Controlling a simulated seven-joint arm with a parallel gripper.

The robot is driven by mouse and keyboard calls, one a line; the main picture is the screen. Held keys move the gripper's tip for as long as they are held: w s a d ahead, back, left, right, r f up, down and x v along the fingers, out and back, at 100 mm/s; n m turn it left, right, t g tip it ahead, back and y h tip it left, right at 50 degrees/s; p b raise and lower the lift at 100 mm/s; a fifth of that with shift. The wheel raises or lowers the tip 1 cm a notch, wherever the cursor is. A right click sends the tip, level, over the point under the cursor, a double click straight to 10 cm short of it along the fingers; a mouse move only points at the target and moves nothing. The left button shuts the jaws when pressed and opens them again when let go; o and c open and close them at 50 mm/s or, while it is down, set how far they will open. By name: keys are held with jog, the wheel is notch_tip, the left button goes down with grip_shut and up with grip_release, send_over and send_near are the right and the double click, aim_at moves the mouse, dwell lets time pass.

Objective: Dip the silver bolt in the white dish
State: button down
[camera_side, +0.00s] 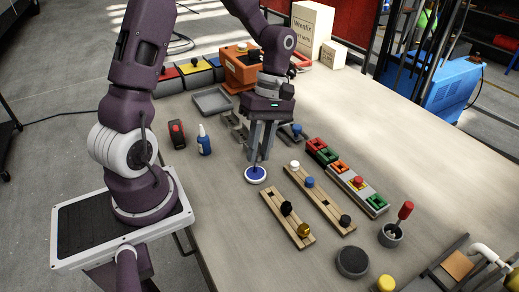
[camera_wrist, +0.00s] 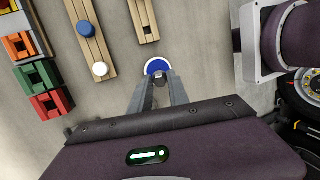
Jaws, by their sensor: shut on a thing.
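The white dish (camera_side: 256,178) stands on the table below my gripper and has a blue inside. It also shows in the wrist view (camera_wrist: 148,66), just beyond the fingertips. My gripper (camera_side: 259,157) points down over the dish and is shut on the silver bolt (camera_wrist: 159,76). The wrist view shows the bolt as a small grey head between the two fingertips. In the side view the fingers mostly hide the bolt. I cannot tell whether its lower end touches the blue.
Two wooden racks (camera_side: 271,205) with coloured pegs lie right of and in front of the dish. A row of coloured blocks (camera_side: 340,169) lies beyond them. A blue bottle (camera_side: 204,140) and a red-and-black item (camera_side: 177,134) stand to the left. A grey cup (camera_side: 390,236) holds a red-handled tool.

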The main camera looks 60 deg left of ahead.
jog(key=shift+r, duration=3.3)
